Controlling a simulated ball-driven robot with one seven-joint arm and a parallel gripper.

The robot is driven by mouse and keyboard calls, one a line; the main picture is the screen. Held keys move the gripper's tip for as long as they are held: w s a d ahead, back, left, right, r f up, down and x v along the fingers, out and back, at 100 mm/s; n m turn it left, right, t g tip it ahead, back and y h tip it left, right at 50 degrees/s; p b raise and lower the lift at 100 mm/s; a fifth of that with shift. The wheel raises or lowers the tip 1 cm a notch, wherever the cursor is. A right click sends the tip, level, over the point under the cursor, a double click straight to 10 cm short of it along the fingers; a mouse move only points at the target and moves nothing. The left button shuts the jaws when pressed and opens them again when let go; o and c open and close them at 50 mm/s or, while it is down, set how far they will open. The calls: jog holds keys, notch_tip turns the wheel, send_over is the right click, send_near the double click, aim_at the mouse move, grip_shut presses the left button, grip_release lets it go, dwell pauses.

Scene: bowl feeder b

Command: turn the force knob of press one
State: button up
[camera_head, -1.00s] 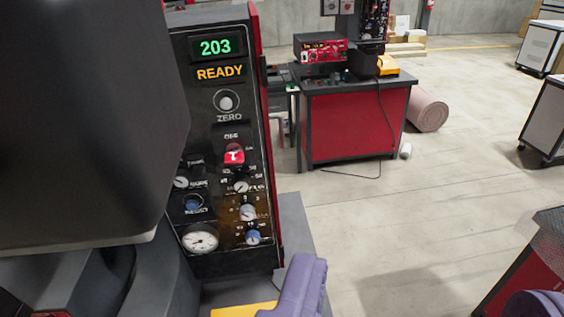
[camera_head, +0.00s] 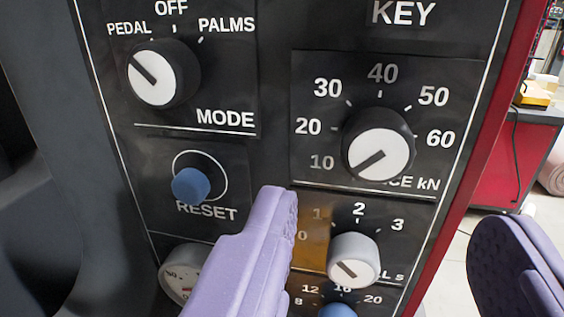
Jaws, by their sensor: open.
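The force knob (camera_head: 379,153) is a black knob with a white face, on the black press panel (camera_head: 275,45) with a scale from 10 to 60 and a partly hidden "...CE kN" label. Its dark pointer line slants to the lower left, near the 10. My gripper (camera_head: 385,235) is open, with one purple finger at the lower middle and the other at the lower right edge. The force knob shows above the gap between the fingers, and neither finger appears to touch it.
A grey dwell knob (camera_head: 354,260) sits just below, with a blue knob (camera_head: 337,311) under it. A mode knob (camera_head: 163,75), a blue reset button (camera_head: 190,185) and a gauge (camera_head: 180,284) are to the left. A red bench (camera_head: 515,160) stands beyond the panel's right edge.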

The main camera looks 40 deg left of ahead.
aim_at(375, 161)
jog(key=b+x, duration=0.1)
jog(key=x, duration=0.5)
jog(key=shift+w, duration=0.2)
jog(key=c, duration=1)
jog(key=shift+c, duration=0.2)
jog(key=shift+m, duration=0.3)
jog(key=m, duration=0.4)
jog(key=shift+p, duration=0.35)
jog(key=shift+m+p, duration=0.5)
jog(key=shift+m, duration=1.6)
